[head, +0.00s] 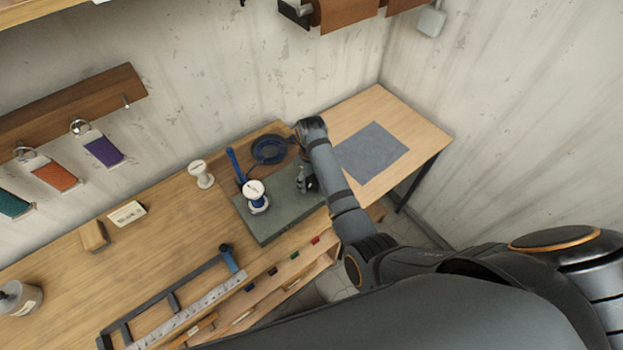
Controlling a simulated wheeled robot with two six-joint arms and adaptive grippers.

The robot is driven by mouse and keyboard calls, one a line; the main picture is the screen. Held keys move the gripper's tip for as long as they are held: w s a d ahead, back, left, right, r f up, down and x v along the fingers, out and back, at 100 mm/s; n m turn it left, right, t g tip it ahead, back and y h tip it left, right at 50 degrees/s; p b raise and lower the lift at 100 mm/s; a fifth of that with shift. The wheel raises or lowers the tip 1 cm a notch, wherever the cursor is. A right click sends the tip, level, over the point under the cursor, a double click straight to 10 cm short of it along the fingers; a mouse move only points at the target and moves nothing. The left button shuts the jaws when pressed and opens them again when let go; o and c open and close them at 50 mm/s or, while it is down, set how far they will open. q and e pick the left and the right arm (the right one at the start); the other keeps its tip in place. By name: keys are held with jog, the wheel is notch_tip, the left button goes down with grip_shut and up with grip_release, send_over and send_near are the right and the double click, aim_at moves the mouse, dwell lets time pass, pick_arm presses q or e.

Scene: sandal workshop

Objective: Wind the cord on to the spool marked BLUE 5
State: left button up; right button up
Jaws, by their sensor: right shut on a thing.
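A white-topped spool (255,189) with blue on its lower part stands on a dark grey-green slab (268,226) on the bench. Its marking is too small to read. A dark blue coil of cord (268,150) lies behind the slab, near my right wrist. My right gripper (304,182) points down over the right part of the slab, to the right of the spool and apart from it. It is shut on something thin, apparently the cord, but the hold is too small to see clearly. My left gripper is out of view.
A blue upright handle (236,165) stands just behind the spool. Another white spool (201,174) stands to the left. A grey mat (371,152) lies at the right. A metal frame (170,300) and a ruler (190,322) lie at the front. Coloured tags hang on the wall.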

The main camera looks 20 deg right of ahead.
jog(key=shift+m, duration=0.6)
jog(key=o, duration=1.1)
jog(key=shift+o, duration=0.2)
